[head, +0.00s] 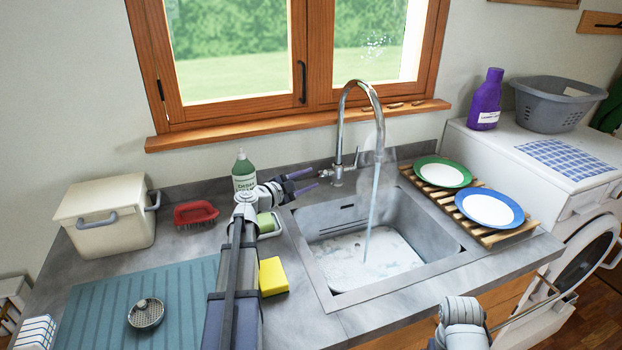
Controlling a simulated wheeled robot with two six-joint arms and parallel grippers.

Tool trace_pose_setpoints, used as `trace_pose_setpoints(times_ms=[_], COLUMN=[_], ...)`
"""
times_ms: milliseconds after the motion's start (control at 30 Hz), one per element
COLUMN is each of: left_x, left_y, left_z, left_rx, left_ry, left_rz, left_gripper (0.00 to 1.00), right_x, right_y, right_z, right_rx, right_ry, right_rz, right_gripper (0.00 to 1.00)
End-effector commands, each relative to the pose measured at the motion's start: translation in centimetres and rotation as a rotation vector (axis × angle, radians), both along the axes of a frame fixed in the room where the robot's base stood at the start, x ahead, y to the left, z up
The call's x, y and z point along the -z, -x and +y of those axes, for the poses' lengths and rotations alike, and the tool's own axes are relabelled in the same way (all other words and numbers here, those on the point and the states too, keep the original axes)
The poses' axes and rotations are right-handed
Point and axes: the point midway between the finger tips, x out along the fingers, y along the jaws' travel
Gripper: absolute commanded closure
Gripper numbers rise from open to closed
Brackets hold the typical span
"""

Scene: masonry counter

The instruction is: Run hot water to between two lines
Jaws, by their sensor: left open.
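A chrome tap (341,130) with a tall curved spout stands behind the sink (440,247). A stream of water (373,210) runs from the spout, with faint steam around it. Shallow, foamy-looking water (390,255) covers the sink floor. Dark marks (338,229) show on the sink's back wall; I cannot tell clearly whether they are the two lines. My left gripper (311,180) is open and empty, its fingers pointing at the small handle (324,173) on the tap's left side, close to it. Whether they touch is unclear. My right gripper is out of view.
A green bottle (243,171), red brush (195,214) and yellow sponge (273,277) are near my left arm. A cream bin (108,215) stands left. Green (442,172) and blue-rimmed (489,209) plates lie on a wooden rack (500,237) right of the sink.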

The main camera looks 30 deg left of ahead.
Motion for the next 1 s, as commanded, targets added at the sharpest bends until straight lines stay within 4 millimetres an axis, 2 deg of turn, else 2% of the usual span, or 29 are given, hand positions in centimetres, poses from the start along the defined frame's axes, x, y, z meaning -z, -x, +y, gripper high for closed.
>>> trace_pose_setpoints(times_ms=[133, 267, 367, 533, 700, 867, 1000], left_x=[0.0, 0.4, 1.7, 5.6, 8.6, 9.2, 7.8], left_y=[0.0, -0.3, -1.0, -1.8, -1.7, -1.5, -1.7], left_z=[0.0, -0.7, -2.4, -6.2, -8.1, -8.5, -8.4], left_rx=[0.0, 0.012, 0.046, 0.137, 0.222, 0.282, 0.312], left_ry=[0.0, -0.03, -0.129, -0.436, -0.793, -1.145, -1.462], left_rz=[0.0, 0.022, 0.092, 0.284, 0.464, 0.602, 0.698], left_gripper=[0.55, 0.7, 0.81, 1.0, 1.0, 1.0, 1.0], right_x=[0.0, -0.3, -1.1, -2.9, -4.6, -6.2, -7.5], right_y=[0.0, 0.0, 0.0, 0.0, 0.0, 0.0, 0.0], right_z=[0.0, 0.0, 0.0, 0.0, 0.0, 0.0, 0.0], right_rx=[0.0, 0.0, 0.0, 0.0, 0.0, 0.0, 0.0], right_ry=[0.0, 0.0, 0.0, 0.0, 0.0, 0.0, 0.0], right_rz=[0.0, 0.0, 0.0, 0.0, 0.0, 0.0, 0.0], right_gripper=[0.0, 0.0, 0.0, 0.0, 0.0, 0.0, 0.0])
